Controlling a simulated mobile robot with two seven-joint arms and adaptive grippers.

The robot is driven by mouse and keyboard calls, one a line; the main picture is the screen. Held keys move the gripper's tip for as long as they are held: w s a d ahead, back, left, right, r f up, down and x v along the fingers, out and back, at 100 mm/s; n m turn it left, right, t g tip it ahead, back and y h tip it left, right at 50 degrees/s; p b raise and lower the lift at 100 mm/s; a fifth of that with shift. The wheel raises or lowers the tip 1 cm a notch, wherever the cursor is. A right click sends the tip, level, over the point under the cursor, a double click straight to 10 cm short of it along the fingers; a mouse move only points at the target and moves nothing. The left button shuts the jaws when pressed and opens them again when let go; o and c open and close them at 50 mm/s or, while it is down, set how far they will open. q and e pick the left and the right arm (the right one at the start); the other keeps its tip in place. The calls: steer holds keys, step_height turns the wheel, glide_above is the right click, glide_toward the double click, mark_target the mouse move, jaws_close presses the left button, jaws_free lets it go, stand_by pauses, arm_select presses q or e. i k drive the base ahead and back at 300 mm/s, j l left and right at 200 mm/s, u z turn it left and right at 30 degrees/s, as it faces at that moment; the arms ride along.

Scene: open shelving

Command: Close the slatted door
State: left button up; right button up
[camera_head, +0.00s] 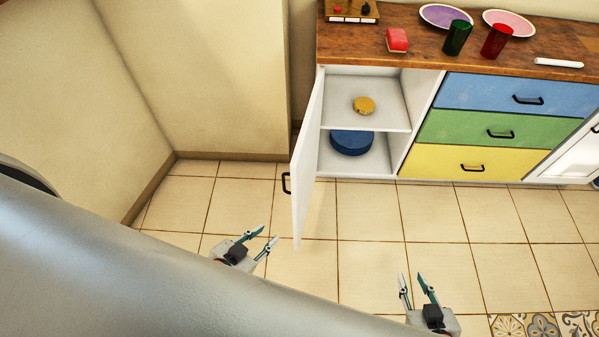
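A white cabinet door (309,150) stands open on the left side of the white cabinet, swung out toward me. I see it nearly edge-on, so I cannot tell whether it has slats. Its black handle (286,183) is on the door's left face. My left gripper (269,239) is open and empty, in front of and left of the door's lower end, apart from it. My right gripper (414,281) is open and empty, over the floor to the right of the door. Part of my own body covers the lower left.
The open cabinet's shelf (376,113) bears a yellow round object (364,105); a blue round object (351,143) lies below. Blue, green and yellow drawers are to the right. The wooden countertop (365,45) holds cups and plates. A wall corner (230,80) stands left. The tiled floor is clear.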

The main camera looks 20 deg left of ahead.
mark_target(303, 163)
steer(key=j+z, duration=0.3)
steer(key=j, duration=0.65)
steer(key=i+j+z, duration=0.1)
steer(key=j, duration=0.3)
steer(key=j+z, duration=0.1)
steer(key=j, duration=0.35)
steer(key=k+z, duration=0.15)
steer(key=k, duration=0.15)
